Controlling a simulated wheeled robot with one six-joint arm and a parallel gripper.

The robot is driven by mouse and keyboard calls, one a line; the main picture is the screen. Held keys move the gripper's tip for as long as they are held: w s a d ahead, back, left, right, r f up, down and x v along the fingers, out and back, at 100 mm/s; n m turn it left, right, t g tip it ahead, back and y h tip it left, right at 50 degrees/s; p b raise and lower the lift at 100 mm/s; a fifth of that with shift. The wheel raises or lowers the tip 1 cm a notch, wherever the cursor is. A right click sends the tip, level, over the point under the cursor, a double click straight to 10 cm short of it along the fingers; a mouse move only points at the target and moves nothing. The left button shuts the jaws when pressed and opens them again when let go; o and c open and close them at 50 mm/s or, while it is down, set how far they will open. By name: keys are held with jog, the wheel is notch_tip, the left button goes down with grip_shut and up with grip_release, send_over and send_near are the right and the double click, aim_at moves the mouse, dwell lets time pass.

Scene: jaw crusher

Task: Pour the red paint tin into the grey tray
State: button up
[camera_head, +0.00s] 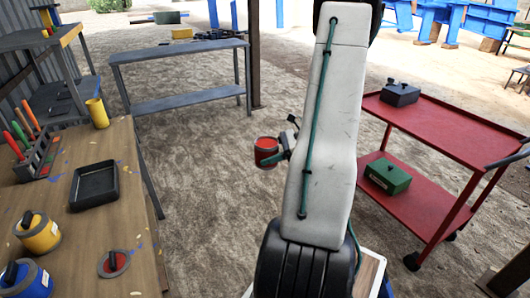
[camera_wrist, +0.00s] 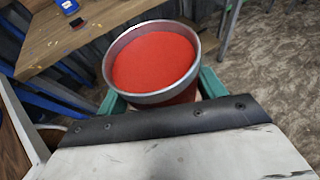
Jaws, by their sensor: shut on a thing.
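The red paint tin (camera_head: 265,157) is held in the air over the sandy floor, right of the wooden table, and looks about upright. In the wrist view the open tin (camera_wrist: 154,62) shows red paint close under its metal rim. My gripper (camera_head: 281,154) is shut on the tin's side; its green fingers (camera_wrist: 160,96) show on both sides of the tin in the wrist view. The dark grey tray (camera_head: 95,186) lies on the wooden table, left of the tin and apart from it. It looks empty.
A red cart (camera_head: 437,132) stands right. A grey bench (camera_head: 180,103) stands behind.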

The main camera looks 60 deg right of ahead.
jog(key=w+a+r+n, duration=0.1)
jog(key=w+a, duration=1)
jog(key=w, duration=0.3)
jog(key=w+a+r+g+y, duration=0.1)
jog(key=w+a, duration=1)
jog(key=w, duration=0.3)
jog(key=w+a+r+n+g+y, duration=0.1)
jog(key=w+a, duration=0.9)
jog(key=w, duration=0.4)
jog(key=shift+w+a+r+n, duration=0.2)
jog(key=shift+a+r+n, duration=0.1)
jog(key=shift+a+r, duration=0.1)
jog(key=w+d+f+m+t+h, duration=0.1)
jog(key=w+m+t+h, duration=0.1)
jog(key=w, duration=0.4)
jog(key=shift+w+d+t+h, duration=0.15)
jog(key=shift+w+t+h, duration=0.25)
jog(key=shift+t+h, duration=0.15)
jog(key=shift+w+r, duration=0.1)
jog(key=shift+d+n+h, duration=0.1)
jog(key=shift+n+h, duration=0.15)
jog(key=shift+n, duration=0.05)
jog(key=shift+r, duration=0.1)
